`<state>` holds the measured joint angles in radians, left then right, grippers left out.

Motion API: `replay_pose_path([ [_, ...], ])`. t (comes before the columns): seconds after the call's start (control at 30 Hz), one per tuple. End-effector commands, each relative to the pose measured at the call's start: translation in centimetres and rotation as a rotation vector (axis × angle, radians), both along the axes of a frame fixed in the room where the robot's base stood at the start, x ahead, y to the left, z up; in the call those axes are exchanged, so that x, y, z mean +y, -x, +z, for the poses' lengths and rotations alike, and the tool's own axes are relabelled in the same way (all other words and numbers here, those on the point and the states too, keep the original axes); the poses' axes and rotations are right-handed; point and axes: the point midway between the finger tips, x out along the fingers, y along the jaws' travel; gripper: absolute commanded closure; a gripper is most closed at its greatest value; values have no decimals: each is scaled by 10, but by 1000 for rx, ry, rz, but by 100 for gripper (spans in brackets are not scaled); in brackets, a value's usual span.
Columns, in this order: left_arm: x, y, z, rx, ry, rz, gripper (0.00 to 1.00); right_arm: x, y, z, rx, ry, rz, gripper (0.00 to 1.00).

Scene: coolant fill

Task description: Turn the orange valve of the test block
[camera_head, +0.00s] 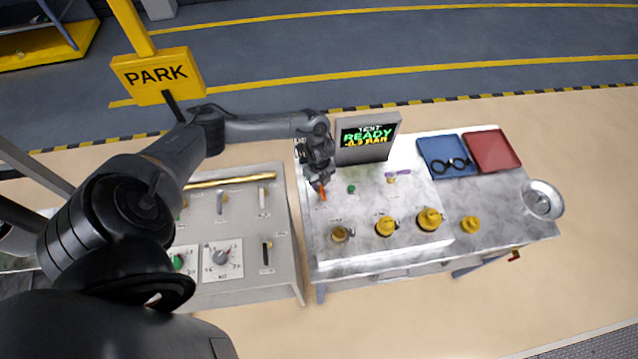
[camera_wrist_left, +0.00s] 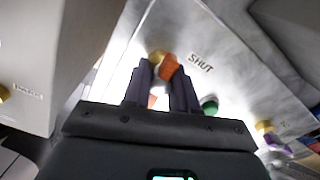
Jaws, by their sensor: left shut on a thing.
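The orange valve (camera_head: 322,191) stands at the left end of the grey test block (camera_head: 365,215). My left gripper (camera_head: 318,183) is over it, with its fingers pointing down. In the left wrist view the two dark fingers (camera_wrist_left: 161,88) are shut on the orange valve handle (camera_wrist_left: 168,67), which shows between and just beyond the fingertips. A brass part shows beside the handle, and the word SHUT is printed on the block nearby. My right gripper is not in view.
A display (camera_head: 367,138) reading READY stands behind the valve. A green knob (camera_head: 351,188) and a purple-handled valve (camera_head: 398,173) are to the right. Several yellow fittings stand near the front. A control panel (camera_head: 240,235) is on the left, blue (camera_head: 436,150) and red (camera_head: 492,152) trays at the back right.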

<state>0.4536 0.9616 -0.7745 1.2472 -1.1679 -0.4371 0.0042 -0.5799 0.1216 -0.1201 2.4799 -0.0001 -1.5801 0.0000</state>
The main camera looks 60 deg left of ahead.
Motion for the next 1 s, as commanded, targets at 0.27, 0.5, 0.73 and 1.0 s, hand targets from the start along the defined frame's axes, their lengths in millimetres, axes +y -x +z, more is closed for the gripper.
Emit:
replay_pose_path([
  [0.27,1,0,0,0,0,-85,100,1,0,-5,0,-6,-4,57],
  [0.5,0,0,0,0,0,-100,100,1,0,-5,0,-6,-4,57],
  [0.73,0,0,0,0,0,-99,100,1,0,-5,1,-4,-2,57],
  [1.0,0,0,0,0,0,-98,48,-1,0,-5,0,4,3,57],
])
